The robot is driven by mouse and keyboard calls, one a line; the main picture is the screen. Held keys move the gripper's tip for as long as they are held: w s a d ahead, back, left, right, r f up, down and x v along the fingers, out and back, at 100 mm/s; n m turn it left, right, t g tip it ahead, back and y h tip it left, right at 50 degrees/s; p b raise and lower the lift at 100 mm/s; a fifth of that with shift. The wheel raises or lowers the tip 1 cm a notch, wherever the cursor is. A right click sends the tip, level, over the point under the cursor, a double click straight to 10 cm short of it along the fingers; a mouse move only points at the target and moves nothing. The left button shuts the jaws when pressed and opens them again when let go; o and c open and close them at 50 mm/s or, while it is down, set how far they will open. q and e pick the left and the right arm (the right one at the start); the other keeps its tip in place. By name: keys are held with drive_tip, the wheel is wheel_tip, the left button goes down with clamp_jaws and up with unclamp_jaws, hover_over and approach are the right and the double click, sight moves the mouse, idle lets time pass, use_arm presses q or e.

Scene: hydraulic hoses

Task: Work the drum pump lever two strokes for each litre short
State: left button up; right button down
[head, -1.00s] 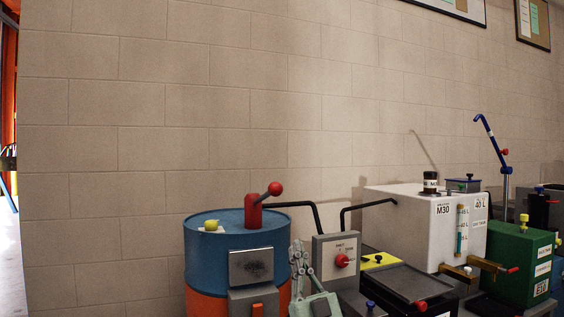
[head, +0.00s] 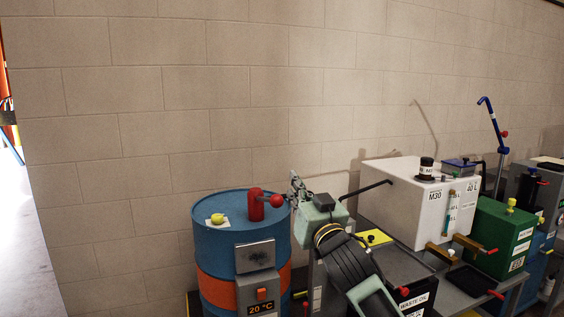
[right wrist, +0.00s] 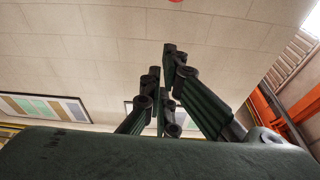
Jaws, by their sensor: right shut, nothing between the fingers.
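The drum pump is a red post (head: 257,207) on top of a blue and orange drum (head: 211,245) in the head view. Its lever is short and ends in a red ball (head: 276,202), which sits slightly below the post's top. My right gripper (head: 296,182) is shut and empty, just right of and above the ball; I cannot tell if they touch. In the right wrist view its fingers (right wrist: 167,80) show against the wall. The white M30 tank (head: 404,205) has a sight gauge (head: 451,212) with litre marks, its level too small to read. My left gripper is out of view.
A yellow knob (head: 217,218) sits on the drum lid. A grey box (head: 254,256) and a 20 °C display (head: 261,308) are on the drum's front. A black pipe (head: 367,188) enters the tank. A green box (head: 503,237) and a blue crank pump (head: 495,130) stand right.

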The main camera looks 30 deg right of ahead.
use_arm(q)
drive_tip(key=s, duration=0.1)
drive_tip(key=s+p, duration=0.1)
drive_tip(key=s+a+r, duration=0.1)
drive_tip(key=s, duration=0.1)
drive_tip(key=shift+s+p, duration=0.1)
drive_tip(key=shift+p, duration=0.25)
use_arm(e)
drive_tip(key=shift+s+a+r+g, duration=0.35)
drive_tip(key=shift+r+g, duration=0.1)
drive_tip(key=shift+g, duration=0.25)
drive_tip(key=p+x, duration=0.4)
drive_tip(key=x, duration=0.6)
drive_tip(key=shift+w+r, duration=0.1)
drive_tip(key=shift+r, duration=0.1)
use_arm(q)
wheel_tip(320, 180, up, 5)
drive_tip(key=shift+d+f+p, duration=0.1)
drive_tip(key=shift+p, duration=0.25)
use_arm(e)
drive_tip(key=f, duration=0.2)
drive_tip(key=s+f, duration=0.1)
drive_tip(key=f, duration=0.1)
drive_tip(key=shift+a+f, duration=0.15)
drive_tip(key=shift+a, duration=0.05)
